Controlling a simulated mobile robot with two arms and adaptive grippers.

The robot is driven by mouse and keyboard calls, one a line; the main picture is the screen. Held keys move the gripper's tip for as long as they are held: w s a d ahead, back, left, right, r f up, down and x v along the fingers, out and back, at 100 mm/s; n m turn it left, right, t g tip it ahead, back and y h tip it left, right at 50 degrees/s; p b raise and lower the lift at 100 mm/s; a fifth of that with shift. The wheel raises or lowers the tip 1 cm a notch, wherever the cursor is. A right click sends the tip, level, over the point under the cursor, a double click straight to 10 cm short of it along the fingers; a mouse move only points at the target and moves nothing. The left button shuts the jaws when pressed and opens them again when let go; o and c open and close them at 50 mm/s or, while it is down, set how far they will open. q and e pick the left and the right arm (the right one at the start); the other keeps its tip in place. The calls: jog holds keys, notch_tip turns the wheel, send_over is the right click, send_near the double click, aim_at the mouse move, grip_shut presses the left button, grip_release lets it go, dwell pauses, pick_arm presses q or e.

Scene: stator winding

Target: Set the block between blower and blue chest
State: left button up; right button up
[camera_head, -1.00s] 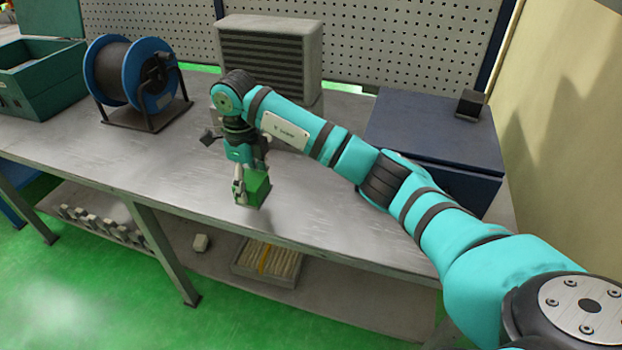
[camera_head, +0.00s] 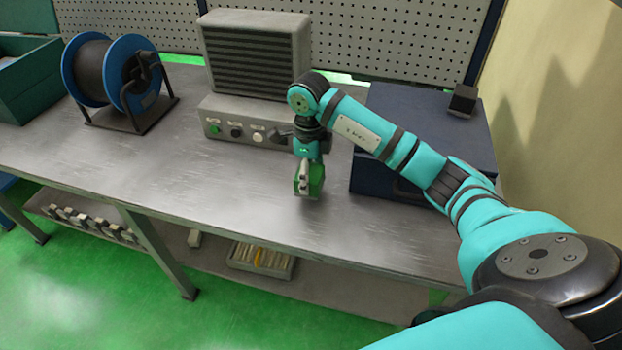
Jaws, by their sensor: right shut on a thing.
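A green block (camera_head: 316,182) is held in my right gripper (camera_head: 305,180), which is shut on it and points down over the bench. I cannot tell whether the block touches the bench top. The blower (camera_head: 255,55), a grey louvred box on a base with a green button and knobs, stands behind and to the left of the block. The blue chest (camera_head: 400,185) stands to the right, partly hidden by my right arm. The block is in front of the gap between them. My left gripper is not in view.
A blue cable reel (camera_head: 118,75) and a green crate (camera_head: 30,85) stand on the left of the bench (camera_head: 200,180). A small dark block (camera_head: 463,100) sits on the chest. A pegboard (camera_head: 390,40) is behind. The bench's front middle is clear.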

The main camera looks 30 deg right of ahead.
jog(key=shift+s+d, duration=0.15)
jog(key=shift+f, duration=0.25)
notch_tip(320, 180, down, 2)
jog(key=shift+f+p, duration=0.15)
jog(key=shift+p, duration=0.55)
jog(key=shift+f, duration=0.4)
jog(key=o, duration=1)
jog(key=shift+f, duration=0.15)
jog(key=o, duration=0.5)
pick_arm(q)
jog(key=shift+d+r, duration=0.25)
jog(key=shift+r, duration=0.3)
